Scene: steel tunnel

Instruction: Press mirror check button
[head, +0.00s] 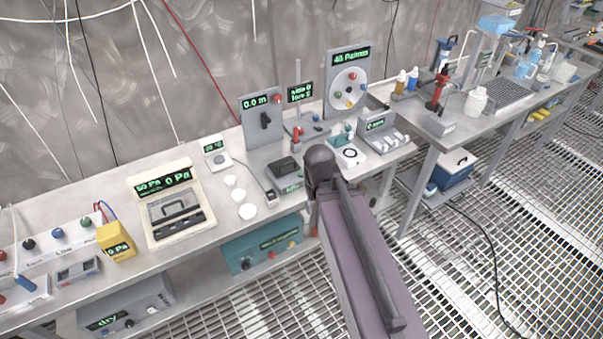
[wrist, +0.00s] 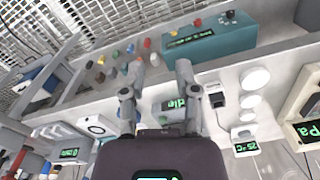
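I cannot make out a button labelled for the mirror check. A grey panel reading "0.0 m" (head: 257,118) has a red button (head: 276,98) and a black lever. A taller grey panel (head: 347,60) has a round white dial with coloured knobs. A small device with a white disc (head: 349,154) sits on the bench in front of them; a similar one shows in the wrist view (wrist: 96,126). My gripper (wrist: 160,67) is open, with nothing between its fingers, over the bench's front part.
The steel bench (head: 219,203) is crowded with instruments. A beige case (head: 172,202), a yellow meter (head: 116,240) and white discs (head: 248,211) are at left. A teal box (head: 263,246) is below, also in the wrist view (wrist: 195,46).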

